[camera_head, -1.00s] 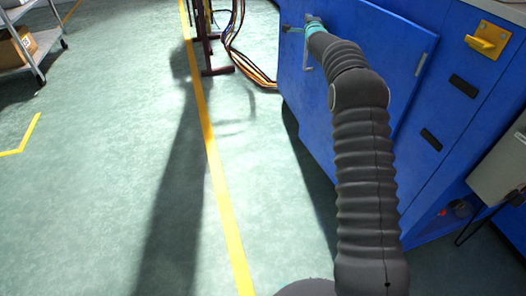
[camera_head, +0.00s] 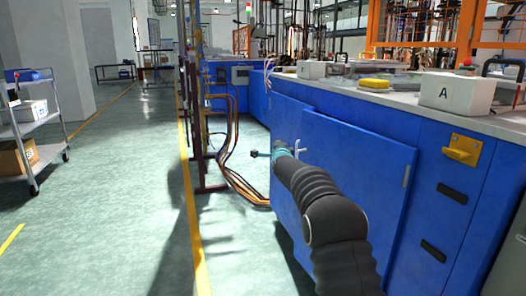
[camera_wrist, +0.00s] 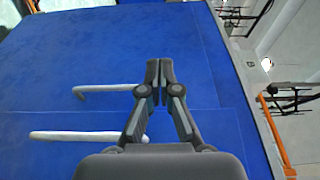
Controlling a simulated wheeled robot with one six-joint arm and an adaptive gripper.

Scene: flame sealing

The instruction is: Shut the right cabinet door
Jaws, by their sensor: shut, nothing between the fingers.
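The blue cabinet (camera_head: 432,205) stands at the right in the head view. Its right door (camera_head: 350,175) is a broad blue panel that seems to stand slightly proud of the front; how far it is open I cannot tell. The left door (camera_head: 284,190) is a narrower blue strip beside it. My gripper (camera_head: 255,154) is in front of the doors near their upper part, shut and empty. In the wrist view my gripper (camera_wrist: 159,68) is above a blue surface with two pale bar handles, an upper handle (camera_wrist: 105,88) and a lower handle (camera_wrist: 72,135), on either side of a seam. Contact is not clear.
A white box marked A (camera_head: 457,92) and a yellow item (camera_head: 375,83) are on the countertop. A yellow bracket (camera_head: 463,150) juts from the cabinet front. Cables (camera_head: 238,185) hang and lie left of the doors. A shelf cart (camera_head: 28,125) stands far left. The floor between is clear.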

